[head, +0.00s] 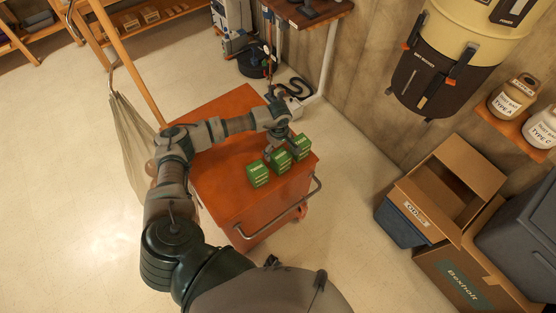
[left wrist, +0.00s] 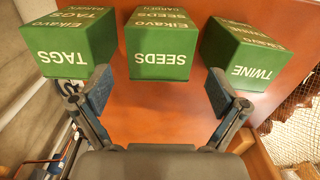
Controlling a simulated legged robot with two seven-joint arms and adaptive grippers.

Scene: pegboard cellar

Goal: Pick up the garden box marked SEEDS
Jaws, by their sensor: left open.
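The green SEEDS box (left wrist: 160,45) is the middle one of three in the left wrist view, between the TAGS box (left wrist: 73,42) and the TWINE box (left wrist: 240,52). In the head view the SEEDS box (head: 278,160) stands in the middle of the row on the orange cart top (head: 215,170). My left gripper (left wrist: 158,92) is open and empty, its two fingers spread wide, with the SEEDS box ahead between their lines. In the head view the left gripper (head: 281,140) is close beside the row, partly overlapping the boxes. My right gripper is not in view.
The TAGS and TWINE boxes stand close on either side of the SEEDS box. The cart has a metal handle (head: 285,212) at its front. An open cardboard box (head: 420,190) and a blue bin (head: 398,226) are at right. The cart top's left part is bare.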

